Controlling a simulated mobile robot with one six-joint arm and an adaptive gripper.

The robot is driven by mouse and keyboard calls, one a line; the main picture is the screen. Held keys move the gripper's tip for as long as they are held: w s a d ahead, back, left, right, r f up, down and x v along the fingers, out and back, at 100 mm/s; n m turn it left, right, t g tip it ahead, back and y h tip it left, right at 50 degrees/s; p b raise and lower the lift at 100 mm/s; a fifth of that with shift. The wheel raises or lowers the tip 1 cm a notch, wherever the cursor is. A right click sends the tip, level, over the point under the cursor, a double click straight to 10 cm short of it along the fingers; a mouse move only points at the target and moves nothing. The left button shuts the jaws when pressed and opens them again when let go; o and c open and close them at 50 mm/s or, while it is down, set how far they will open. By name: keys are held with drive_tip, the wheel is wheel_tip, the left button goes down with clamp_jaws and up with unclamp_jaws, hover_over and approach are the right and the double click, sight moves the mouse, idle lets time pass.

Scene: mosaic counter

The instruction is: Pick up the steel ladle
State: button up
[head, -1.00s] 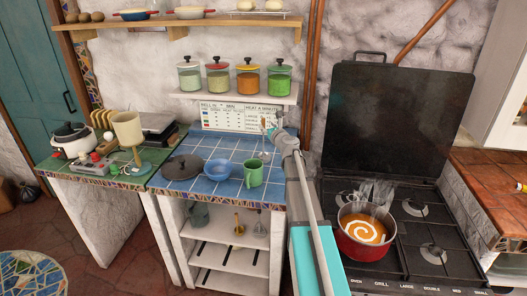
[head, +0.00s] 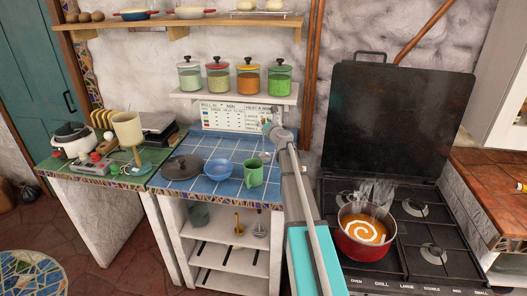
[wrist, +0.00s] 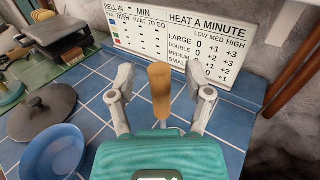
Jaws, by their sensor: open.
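What looks like the steel ladle stands upright at the back right of the blue-tiled counter; its wooden handle (wrist: 160,90) points up in the wrist view. A pale metal stem shows just under the handle, and the rest is hidden behind my gripper's body. In the head view, a small steel part (head: 265,156) shows below my gripper (head: 268,126). In the wrist view my gripper (wrist: 166,88) is open, with one finger on each side of the handle. A gap shows on both sides.
A green mug (head: 254,173), a blue bowl (head: 218,169) and a dark lid (head: 182,167) are on the counter to the left. A printed chart (head: 232,117) stands behind. A red pot (head: 362,240) is on the stove to the right.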

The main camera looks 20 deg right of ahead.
clamp_jaws()
drive_tip(key=shift+r, duration=0.1)
idle(0.4)
wheel_tip(320, 180, up, 3)
drive_tip(key=p, duration=0.2)
drive_tip(key=shift+f+p, duration=0.2)
drive_tip(key=shift+p, duration=0.2)
drive_tip(key=s+r+p, duration=1)
drive_tip(key=s, duration=0.4)
drive_tip(key=shift+d+r, duration=0.15)
drive_tip(key=shift+d, duration=0.25)
